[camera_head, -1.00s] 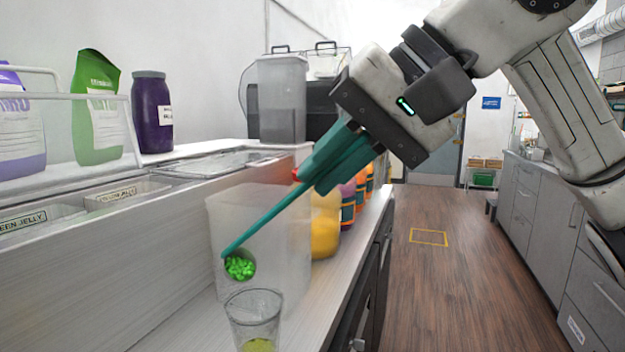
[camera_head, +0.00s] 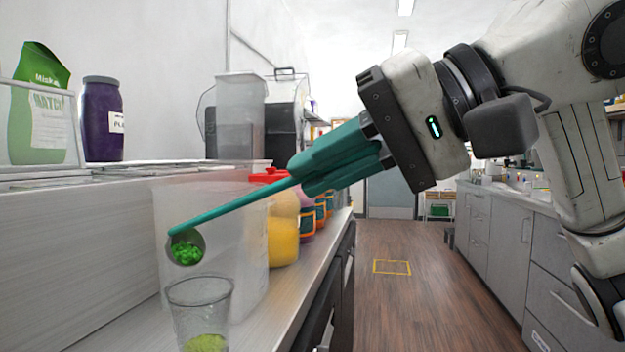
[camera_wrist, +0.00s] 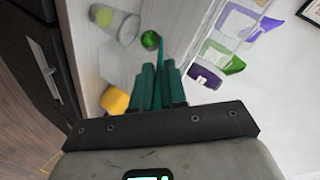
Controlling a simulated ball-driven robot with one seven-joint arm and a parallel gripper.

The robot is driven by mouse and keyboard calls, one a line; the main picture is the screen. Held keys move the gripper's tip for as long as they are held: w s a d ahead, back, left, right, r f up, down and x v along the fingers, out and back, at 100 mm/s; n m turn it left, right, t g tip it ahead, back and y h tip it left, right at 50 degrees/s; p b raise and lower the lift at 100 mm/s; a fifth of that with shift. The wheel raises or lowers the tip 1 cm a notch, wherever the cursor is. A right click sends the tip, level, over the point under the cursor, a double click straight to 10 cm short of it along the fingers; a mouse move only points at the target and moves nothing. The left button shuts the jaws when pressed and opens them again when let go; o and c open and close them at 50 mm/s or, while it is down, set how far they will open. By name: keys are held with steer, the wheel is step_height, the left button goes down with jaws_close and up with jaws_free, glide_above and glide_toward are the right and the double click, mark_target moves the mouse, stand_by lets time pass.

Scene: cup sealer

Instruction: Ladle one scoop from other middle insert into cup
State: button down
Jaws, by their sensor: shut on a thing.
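My gripper (camera_head: 297,172) is shut on the teal handle of a ladle (camera_head: 235,209), which slants down to the left. The ladle's bowl holds bright green pieces (camera_head: 186,253) and hangs just above and slightly left of the clear cup's rim. The cup (camera_head: 200,296) stands upright on the counter with some yellow-green contents at its bottom. In the wrist view, the ladle bowl (camera_wrist: 150,40) is beyond my fingers (camera_wrist: 158,82), beside the cup (camera_wrist: 117,25). The inserts are seen nearly edge-on in the head view, so their contents are hidden.
A translucent container (camera_head: 225,235) stands right behind the ladle bowl and cup. A yellow jar (camera_head: 283,235) and other jars line the counter behind it. A purple jar (camera_head: 103,120) and green bag (camera_head: 40,105) stand on the raised ledge. The floor (camera_head: 400,310) to the right is open.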

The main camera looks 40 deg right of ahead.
steer(key=shift+s+d+f+t+y+b, duration=0.15)
steer(key=shift+s+f+t+b, duration=0.25)
steer(key=shift+f+b, duration=0.65)
steer(key=shift+s+d+f+t+y+b, duration=0.15)
steer(key=shift+s+f+t+b, duration=0.35)
steer(key=shift+b, duration=0.9)
steer(key=shift+s+d+f+t+y+b, duration=0.1)
steer(key=shift+s+f+t+y+b, duration=0.15)
steer(key=shift+f+b, duration=0.85)
steer(key=shift+r, duration=0.15)
steer(key=shift+r, duration=0.1)
